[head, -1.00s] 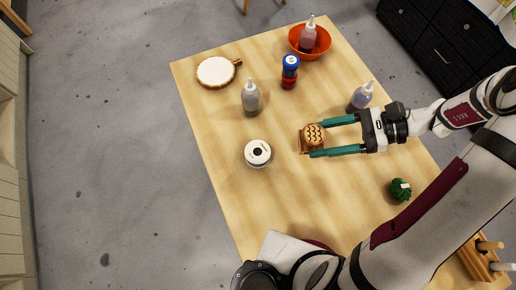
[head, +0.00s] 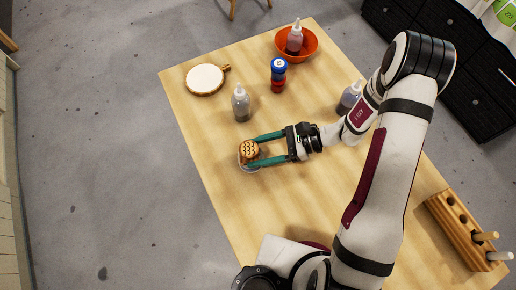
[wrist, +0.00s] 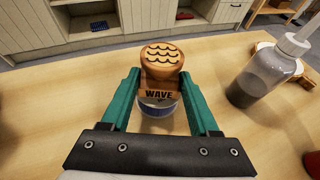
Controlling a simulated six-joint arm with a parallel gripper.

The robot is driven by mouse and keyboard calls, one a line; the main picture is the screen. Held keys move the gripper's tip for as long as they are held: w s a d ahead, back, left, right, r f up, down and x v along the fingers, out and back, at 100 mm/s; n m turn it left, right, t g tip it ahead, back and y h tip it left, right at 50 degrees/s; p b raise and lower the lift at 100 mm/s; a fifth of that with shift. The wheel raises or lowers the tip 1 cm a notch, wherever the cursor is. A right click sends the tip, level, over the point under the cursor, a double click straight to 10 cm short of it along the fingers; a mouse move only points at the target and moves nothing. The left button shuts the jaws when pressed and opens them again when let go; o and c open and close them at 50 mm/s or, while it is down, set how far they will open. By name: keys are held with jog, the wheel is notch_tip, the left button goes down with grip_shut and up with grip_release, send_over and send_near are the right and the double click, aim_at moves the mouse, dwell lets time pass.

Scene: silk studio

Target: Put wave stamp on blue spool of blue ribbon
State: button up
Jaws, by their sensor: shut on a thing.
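My gripper (head: 254,150) is shut on the wave stamp (head: 249,148), a wooden block with a round top carved with dark waves. In the wrist view the stamp (wrist: 160,62) sits upright between the green fingers, and its front reads WAVE. Directly below it is a white-rimmed spool with a blue band (wrist: 157,107); its edge shows under the stamp in the head view (head: 248,168). The stamp hides most of the spool's top. I cannot tell whether the stamp touches it.
A blue spool (head: 278,64) stands on a red one (head: 277,86). Squeeze bottles stand behind the spool (head: 241,104) and to the right (head: 349,100). An orange bowl (head: 311,46) holds another bottle. An embroidery hoop (head: 204,79) lies far left. A peg rack (head: 463,230) stands right.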

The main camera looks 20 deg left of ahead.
jog(key=o, duration=1.4)
